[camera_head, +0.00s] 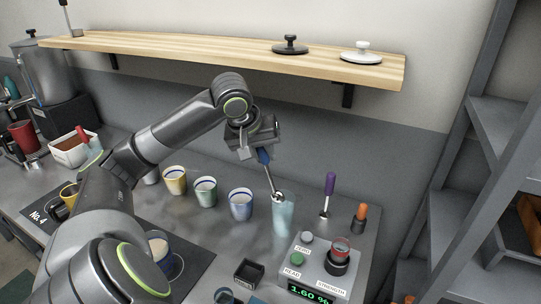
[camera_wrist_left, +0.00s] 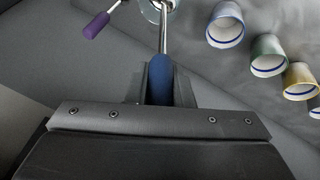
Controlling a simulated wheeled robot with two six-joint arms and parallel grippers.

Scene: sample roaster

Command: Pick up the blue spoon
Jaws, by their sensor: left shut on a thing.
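The blue spoon (camera_head: 263,156) has a dark blue handle and a thin metal shaft. My left gripper (camera_head: 257,148) is shut on the handle. The spoon hangs tilted, with its metal end at the rim of a pale blue glass (camera_head: 283,217) on the counter; I cannot tell whether the tip is inside or just in front of it. In the left wrist view the blue handle (camera_wrist_left: 160,80) stands between the fingers, and the shaft runs up to the glass. My right gripper is not in view.
Yellow, green and blue-striped cups (camera_head: 241,204) stand in a row left of the glass. A purple-handled spoon (camera_head: 329,184), an orange-handled tool (camera_head: 359,217) and a meter (camera_head: 318,268) are right of it. A wooden shelf (camera_head: 220,56) runs above.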

